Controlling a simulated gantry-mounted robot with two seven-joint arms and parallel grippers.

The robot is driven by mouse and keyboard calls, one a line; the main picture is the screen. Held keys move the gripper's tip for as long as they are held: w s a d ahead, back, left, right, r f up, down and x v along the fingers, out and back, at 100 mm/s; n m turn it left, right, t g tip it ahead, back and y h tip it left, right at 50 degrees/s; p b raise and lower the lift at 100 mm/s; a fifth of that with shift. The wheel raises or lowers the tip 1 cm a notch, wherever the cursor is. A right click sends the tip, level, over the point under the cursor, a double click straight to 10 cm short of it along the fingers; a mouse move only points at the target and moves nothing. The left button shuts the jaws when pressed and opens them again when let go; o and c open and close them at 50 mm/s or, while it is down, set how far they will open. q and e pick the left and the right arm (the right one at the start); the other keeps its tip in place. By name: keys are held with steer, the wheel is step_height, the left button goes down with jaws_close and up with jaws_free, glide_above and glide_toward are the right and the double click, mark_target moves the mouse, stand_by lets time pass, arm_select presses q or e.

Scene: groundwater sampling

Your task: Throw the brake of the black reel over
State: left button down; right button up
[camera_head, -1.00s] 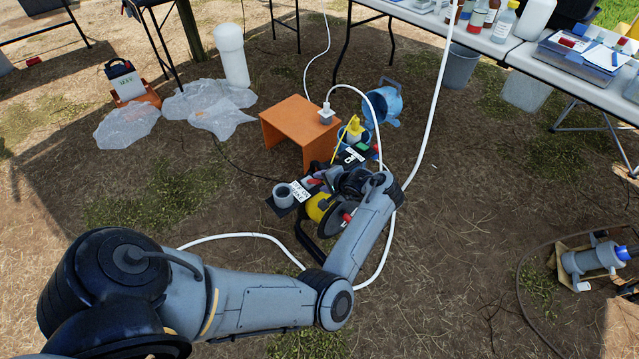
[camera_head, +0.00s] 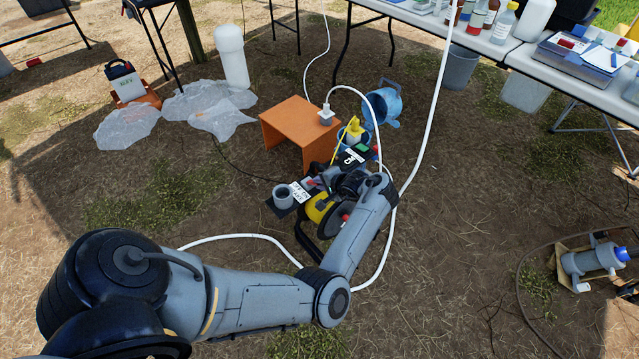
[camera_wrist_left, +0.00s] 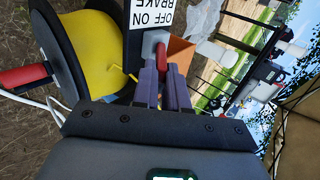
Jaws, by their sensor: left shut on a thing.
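The black reel (camera_wrist_left: 68,30) carries a yellow drum (camera_wrist_left: 97,50) and a red crank handle (camera_wrist_left: 24,76) at the left of the left wrist view. A white label (camera_wrist_left: 150,14) reading OFF ON BRAKE sits on its frame, upside down in that view. The red brake lever (camera_wrist_left: 160,56) stands beside the label. My left gripper (camera_wrist_left: 163,72) is shut on the lever, with a finger on each side of it. In the head view, my left gripper (camera_head: 323,179) is over the reel, whose yellow drum (camera_head: 317,208) shows beneath my arm. My right gripper is out of view.
An orange stand (camera_head: 290,125) and a blue container (camera_head: 384,103) are behind the reel. A white hose (camera_head: 428,130) runs past its right and loops around its front. A grey pump (camera_head: 592,260) lies far right. Open ground lies between the pump and reel.

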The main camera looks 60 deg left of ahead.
mark_target(310, 180)
arm_select(q)
steer(key=shift+s+a+r+h+p, duration=0.2)
steer(key=shift+a+r+h+p, duration=0.7)
steer(key=shift+p, duration=1.75)
steer(key=c, duration=1.8)
jaws_free()
steer(key=shift+s+a+r+p, duration=0.15)
steer(key=shift+a+r+p, duration=0.15)
steer(key=shift+a+p, duration=0.45)
steer(key=shift+c, duration=0.2)
steer(key=shift+o, duration=0.3)
steer(key=p, duration=0.1)
steer(key=a+h+p, duration=0.1)
steer(key=shift+s+a+r+p, duration=0.15)
steer(key=shift+s+r+p, duration=0.05)
steer(key=shift+r+p, duration=0.15)
steer(key=shift+o, duration=0.2)
steer(key=shift+a+t+h+p, duration=0.3)
steer(key=shift+a+h+p, duration=0.1)
steer(key=shift+a, duration=0.1)
steer(key=shift+s+f, duration=0.1)
